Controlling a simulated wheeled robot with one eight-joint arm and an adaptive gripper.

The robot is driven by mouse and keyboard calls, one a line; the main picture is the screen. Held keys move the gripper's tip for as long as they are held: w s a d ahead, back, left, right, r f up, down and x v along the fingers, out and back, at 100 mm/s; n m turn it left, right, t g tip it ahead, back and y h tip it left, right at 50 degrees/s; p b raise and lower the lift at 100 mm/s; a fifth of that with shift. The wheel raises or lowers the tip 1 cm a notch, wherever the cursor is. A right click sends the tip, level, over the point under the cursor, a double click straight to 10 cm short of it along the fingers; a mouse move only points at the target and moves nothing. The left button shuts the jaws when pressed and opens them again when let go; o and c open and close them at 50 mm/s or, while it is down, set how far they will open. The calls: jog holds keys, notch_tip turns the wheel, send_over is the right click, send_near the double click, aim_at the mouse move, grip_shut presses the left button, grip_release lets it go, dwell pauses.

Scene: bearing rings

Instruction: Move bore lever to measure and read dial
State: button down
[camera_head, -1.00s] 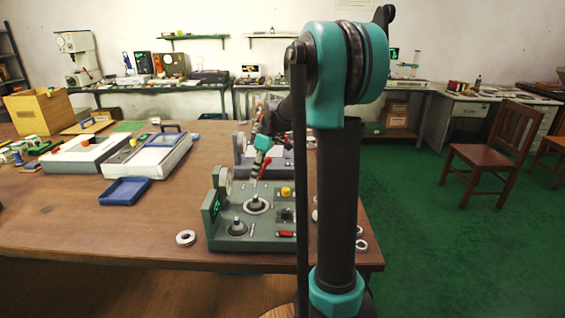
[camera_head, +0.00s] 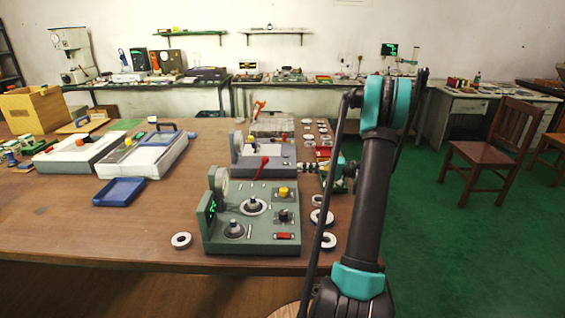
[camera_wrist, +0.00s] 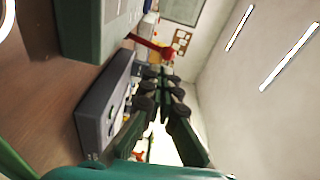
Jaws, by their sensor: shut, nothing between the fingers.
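The green measuring fixture (camera_head: 268,240) stands near the table's front edge. A red lever (camera_head: 262,166) rises at its back edge, tilted to the right; it also shows in the wrist view (camera_wrist: 151,45). A round dial (camera_head: 221,180) stands at the fixture's left, turned nearly edge-on, so its reading is not legible. A bearing ring (camera_head: 252,206) sits around the fixture's middle post. My gripper (camera_head: 327,172) is right of the lever, apart from it, beside the grey fixture. In the wrist view the gripper fingers (camera_wrist: 161,88) are closed together and empty.
A grey fixture (camera_head: 262,150) with an orange-red lever (camera_head: 258,106) stands behind the green one. Loose rings lie right (camera_head: 321,217) and left (camera_head: 181,240) of the green fixture. A blue tray (camera_head: 120,191) lies to the left. Bare table lies between tray and fixture.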

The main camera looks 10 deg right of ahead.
jog(key=shift+s+d+r+m+t+y, duration=0.1)
jog(key=shift+s+d+m+t+y, duration=0.1)
jog(key=shift+d, duration=0.3)
jog(key=shift+s+d+f+m+t+y, duration=0.1)
jog(key=shift+d+m, duration=0.1)
jog(key=shift+d, duration=0.35)
jog(key=shift+s+d+r+m+t+y, duration=0.1)
jog(key=shift+s+d+m, duration=0.1)
jog(key=shift+d, duration=0.3)
jog(key=x, duration=1.4)
jog(key=shift+w+a+r, duration=0.15)
